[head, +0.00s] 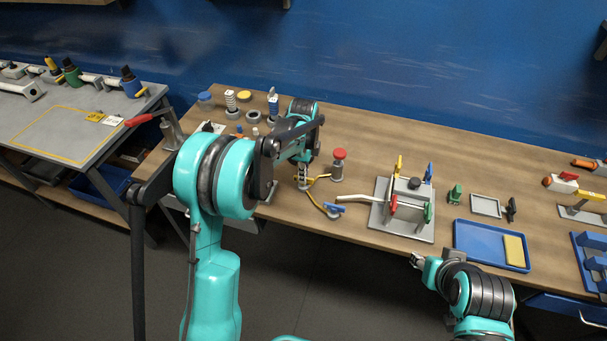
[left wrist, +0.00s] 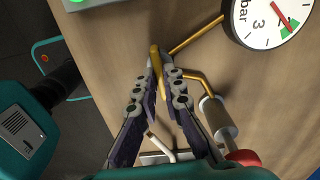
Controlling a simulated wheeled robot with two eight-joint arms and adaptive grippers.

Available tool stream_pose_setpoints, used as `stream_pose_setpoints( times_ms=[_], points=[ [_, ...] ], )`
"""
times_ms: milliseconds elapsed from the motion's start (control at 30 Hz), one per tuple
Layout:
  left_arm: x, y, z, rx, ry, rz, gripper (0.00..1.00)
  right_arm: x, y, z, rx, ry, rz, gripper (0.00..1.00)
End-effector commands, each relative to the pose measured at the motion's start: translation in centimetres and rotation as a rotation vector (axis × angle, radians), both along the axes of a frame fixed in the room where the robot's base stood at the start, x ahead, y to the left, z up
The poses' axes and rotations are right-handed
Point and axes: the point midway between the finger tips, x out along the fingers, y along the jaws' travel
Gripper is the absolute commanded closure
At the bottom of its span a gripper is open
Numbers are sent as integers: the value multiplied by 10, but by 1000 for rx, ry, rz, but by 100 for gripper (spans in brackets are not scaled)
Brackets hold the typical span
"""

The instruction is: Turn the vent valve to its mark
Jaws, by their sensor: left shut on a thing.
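My left gripper (head: 304,184) reaches down to the bench beside thin yellow pipes (head: 318,180). In the left wrist view, my left gripper (left wrist: 158,68) is shut on a short yellow bar (left wrist: 154,58), which looks like a valve handle. Yellow pipes (left wrist: 197,34) run near it to the right. I cannot tell for certain that this bar is the vent valve, and its mark does not show. My right gripper (head: 416,261) is at the bench's front edge, too small to judge.
A red-topped post (head: 339,160) stands just right of the left gripper. A grey plate rig (head: 403,226) with coloured clips and a blue tray (head: 475,245) with a yellow sponge are further right.

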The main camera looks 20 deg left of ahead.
Motion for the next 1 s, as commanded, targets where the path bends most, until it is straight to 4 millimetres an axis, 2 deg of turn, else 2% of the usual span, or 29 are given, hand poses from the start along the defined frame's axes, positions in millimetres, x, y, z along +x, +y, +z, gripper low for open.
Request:
stream_pose_setpoints(
  times_ms=[267,1000],
  points=[
    [0,0,0,0,-1,192,100,0,0,2,0,0,0,60],
    [0,0,0,0,-1,894,100,0,0,7,0,0,0,60]
  ],
)
